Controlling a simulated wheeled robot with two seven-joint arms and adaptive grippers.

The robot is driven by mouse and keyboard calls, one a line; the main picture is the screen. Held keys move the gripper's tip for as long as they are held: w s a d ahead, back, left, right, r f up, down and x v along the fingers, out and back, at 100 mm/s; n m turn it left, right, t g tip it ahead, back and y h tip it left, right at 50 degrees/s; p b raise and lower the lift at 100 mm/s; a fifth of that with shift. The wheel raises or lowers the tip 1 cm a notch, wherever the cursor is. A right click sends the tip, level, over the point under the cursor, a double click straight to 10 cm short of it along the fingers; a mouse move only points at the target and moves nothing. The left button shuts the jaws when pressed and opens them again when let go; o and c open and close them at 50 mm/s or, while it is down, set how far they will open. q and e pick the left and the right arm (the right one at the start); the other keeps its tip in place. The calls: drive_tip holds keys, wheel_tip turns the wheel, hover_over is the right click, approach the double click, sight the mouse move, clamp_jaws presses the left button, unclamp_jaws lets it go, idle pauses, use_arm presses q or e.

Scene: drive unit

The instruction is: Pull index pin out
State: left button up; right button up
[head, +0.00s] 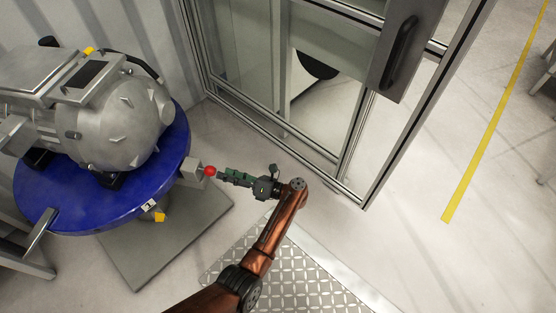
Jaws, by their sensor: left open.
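The index pin shows as a red ball knob (210,171) on a grey metal block (190,171) at the right edge of the round blue table (70,213). My left gripper (220,175) is open, with its green-and-dark fingers pointing left at the red knob. The fingertips are right beside the knob; I cannot tell whether they touch it. The pin's shaft is hidden. My right gripper is not in view.
A large grey drive unit (125,120) sits on the blue table. A glazed metal-framed enclosure with a dark door handle (400,52) stands behind and right of my arm. A grey base plate (140,262) lies under the table. Floor at the right is clear along a yellow line (490,125).

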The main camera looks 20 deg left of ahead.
sight(215, 172)
use_arm(q)
drive_tip(key=shift+f, duration=0.3)
drive_tip(key=shift+s+a+r+n+g, duration=0.1)
drive_tip(key=shift+a+n+g, duration=0.2)
drive_tip(key=shift+a, duration=0.05)
drive_tip(key=a, duration=0.6)
drive_tip(key=shift+s+a, duration=0.1)
drive_tip(key=shift+a, duration=0.3)
clamp_jaws()
